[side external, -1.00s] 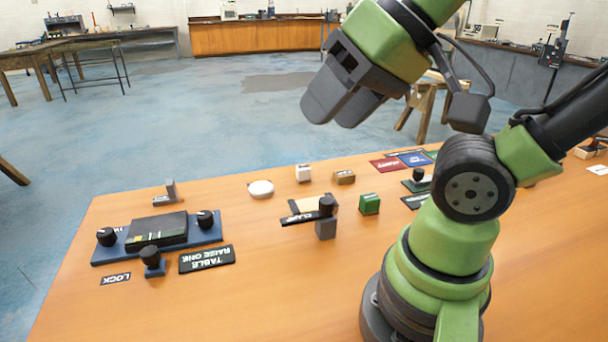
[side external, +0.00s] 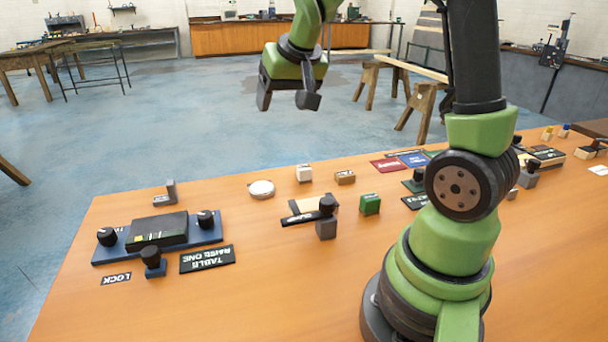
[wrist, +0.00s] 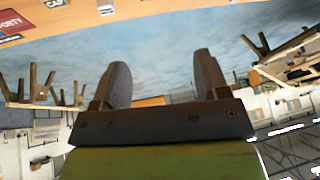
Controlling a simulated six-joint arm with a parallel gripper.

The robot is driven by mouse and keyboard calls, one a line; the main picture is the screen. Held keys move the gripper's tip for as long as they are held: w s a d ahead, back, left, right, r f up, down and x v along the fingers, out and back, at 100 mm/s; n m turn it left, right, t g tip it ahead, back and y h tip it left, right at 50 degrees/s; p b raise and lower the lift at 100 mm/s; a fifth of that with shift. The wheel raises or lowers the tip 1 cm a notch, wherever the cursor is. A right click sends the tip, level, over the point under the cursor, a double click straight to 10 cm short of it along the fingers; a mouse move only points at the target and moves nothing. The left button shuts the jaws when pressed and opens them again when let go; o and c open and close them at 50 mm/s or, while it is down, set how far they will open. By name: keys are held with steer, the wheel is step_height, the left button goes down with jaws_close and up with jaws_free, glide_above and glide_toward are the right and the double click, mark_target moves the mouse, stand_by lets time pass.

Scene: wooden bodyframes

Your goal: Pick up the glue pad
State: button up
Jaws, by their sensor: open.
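I cannot read a label that names the glue pad. A white round disc (side external: 262,188) lies near the far edge of the table. A flat beige pad (side external: 322,201) lies mid-table, with a dark label strip (side external: 301,218) at its front edge and a black-knobbed grey block (side external: 326,228) beside it. I cannot tell which of these is the glue pad. My gripper (side external: 286,98) is open and empty, high up and beyond the table's far edge. Its two spread fingers also show in the wrist view (wrist: 162,78), with only floor and room between them.
A blue control panel (side external: 118,250) with black knobs sits at the left. White (side external: 304,173), brown (side external: 345,177) and green (side external: 370,204) blocks stand near the middle. Red (side external: 388,165) and blue (side external: 412,160) cards lie behind.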

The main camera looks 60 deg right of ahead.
steer(key=w+d+f+m+g, duration=0.1)
steer(key=w+d+f, duration=0.1)
steer(key=d+f, duration=0.8)
steer(key=g+h, duration=0.1)
glide_toward(304, 168)
steer(key=shift+m, duration=0.3)
steer(key=x, duration=0.5)
steer(key=shift+s+d+f, duration=0.15)
steer(key=shift+d, duration=0.05)
steer(key=shift+x, duration=3)
steer(key=shift+a, duration=0.1)
steer(key=c, duration=1)
step_height(304, 168, up, 10)
steer(key=shift+r, duration=0.1)
steer(key=shift+o, duration=1.2)
steer(key=shift+c, duration=0.8)
